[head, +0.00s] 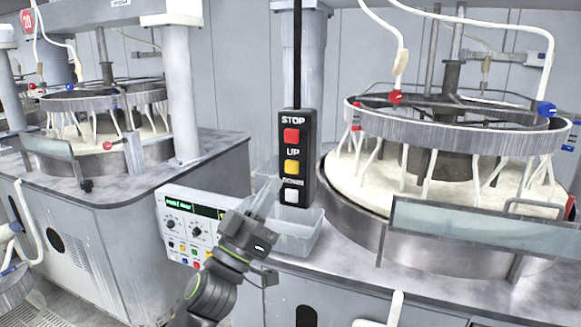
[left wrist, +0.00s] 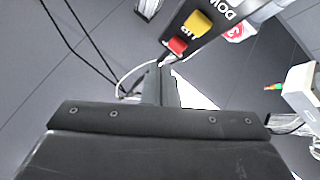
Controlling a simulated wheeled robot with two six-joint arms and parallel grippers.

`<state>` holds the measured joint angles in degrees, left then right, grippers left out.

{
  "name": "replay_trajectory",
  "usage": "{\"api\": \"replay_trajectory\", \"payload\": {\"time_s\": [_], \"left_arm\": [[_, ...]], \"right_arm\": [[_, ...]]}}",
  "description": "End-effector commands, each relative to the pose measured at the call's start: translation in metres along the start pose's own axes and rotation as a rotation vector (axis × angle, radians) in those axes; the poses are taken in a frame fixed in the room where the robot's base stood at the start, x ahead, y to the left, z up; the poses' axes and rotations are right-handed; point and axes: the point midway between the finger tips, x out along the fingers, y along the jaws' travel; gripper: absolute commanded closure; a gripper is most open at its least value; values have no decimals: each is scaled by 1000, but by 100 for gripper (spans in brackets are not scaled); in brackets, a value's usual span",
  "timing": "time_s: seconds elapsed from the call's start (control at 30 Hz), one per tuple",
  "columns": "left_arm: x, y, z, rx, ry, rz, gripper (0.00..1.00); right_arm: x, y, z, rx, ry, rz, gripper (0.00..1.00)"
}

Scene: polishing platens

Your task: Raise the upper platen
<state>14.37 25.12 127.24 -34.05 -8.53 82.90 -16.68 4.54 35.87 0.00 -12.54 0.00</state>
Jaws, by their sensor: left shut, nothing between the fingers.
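The black control box (head: 297,158) hangs upright on a grey post. It carries a red STOP button (head: 291,135), a yellow UP button (head: 292,167) and a white DOWN button (head: 291,196). In the left wrist view, the yellow button (left wrist: 198,24) and red button (left wrist: 177,46) show near the top. My left gripper (head: 267,188) is shut and empty, just left of the box's lower part and apart from the UP button in the picture. Its fingers show in the left wrist view (left wrist: 161,80). The upper platen's grey ring (head: 455,133) stands above the pale lower platen (head: 370,190).
A clear plastic tray (head: 300,238) sits below the box. A white panel with knobs and a green display (head: 190,225) is left of my gripper. A clear guard (head: 480,222) fronts the right machine. A second polishing machine (head: 95,185) stands at left.

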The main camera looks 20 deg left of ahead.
Motion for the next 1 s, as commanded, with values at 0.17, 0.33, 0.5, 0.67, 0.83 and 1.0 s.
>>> {"api": "replay_trajectory", "payload": {"time_s": [0.17,0.33,0.5,0.67,0.83,1.0], "left_arm": [[17,-13,14,-2,1,0,100],[28,-21,22,-2,1,1,100],[33,-24,25,-1,1,1,100],[34,-25,25,-1,0,0,100],[34,-25,25,-1,0,0,100],[34,-25,25,-1,0,0,100]], "right_arm": [[3,-1,1,0,-1,0,64],[9,-1,10,1,-13,0,64],[10,-1,15,2,-20,0,64],[10,-1,15,2,-21,0,64],[10,-1,14,2,-20,0,64],[10,-1,13,2,-19,0,64]]}}
